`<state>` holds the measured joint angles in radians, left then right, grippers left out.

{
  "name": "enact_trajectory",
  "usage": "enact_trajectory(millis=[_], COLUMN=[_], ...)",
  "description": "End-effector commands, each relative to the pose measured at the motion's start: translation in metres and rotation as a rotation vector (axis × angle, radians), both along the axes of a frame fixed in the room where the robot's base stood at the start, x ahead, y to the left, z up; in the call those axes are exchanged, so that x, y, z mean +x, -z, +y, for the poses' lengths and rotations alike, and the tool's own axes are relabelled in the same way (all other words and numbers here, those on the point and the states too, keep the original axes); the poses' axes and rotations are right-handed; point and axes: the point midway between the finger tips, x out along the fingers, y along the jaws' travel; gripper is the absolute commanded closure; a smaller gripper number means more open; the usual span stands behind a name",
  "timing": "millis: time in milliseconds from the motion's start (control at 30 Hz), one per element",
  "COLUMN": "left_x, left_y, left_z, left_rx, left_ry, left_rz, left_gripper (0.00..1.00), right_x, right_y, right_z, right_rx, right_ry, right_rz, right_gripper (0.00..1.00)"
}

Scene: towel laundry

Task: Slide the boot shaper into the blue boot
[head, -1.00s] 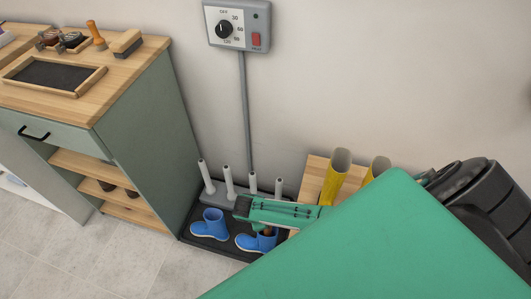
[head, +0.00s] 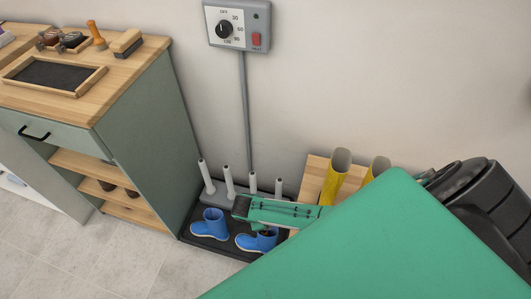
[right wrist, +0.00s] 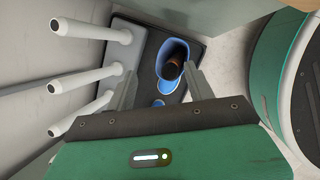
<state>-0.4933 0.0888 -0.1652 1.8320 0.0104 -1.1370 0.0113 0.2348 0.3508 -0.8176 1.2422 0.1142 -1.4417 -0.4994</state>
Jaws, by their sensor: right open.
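One blue boot (head: 257,242) stands on the dark tray, below my right gripper in the head view. My left gripper is not in view.
A boot dryer with several upright grey tubes (head: 228,181) stands behind the boots on the dark tray (head: 225,250). Yellow boots (head: 337,175) stand on a wooden surface to the right. A green cabinet (head: 150,130) stands left of the tray. The floor in front is clear.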

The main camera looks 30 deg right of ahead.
Motion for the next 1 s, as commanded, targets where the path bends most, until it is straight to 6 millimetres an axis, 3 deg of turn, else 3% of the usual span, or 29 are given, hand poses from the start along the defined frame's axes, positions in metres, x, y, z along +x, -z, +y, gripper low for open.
enact_trajectory(millis=[200,500,700,1000], left_x=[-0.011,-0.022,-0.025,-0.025], left_y=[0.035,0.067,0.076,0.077], left_z=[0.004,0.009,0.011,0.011], left_rx=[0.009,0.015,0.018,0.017], left_ry=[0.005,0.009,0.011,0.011], left_rz=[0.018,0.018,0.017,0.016], left_gripper=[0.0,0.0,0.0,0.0], right_x=[0.001,0.001,0.001,0.0], right_y=[-0.043,-0.1,-0.116,-0.119], right_z=[0.018,0.042,0.05,0.051], right_rx=[0.003,0.002,0.0,0.0], right_ry=[-0.001,-0.001,0.0,0.0], right_rz=[-0.003,-0.002,0.0,0.0], right_gripper=[0.46,0.46,0.46,0.46])
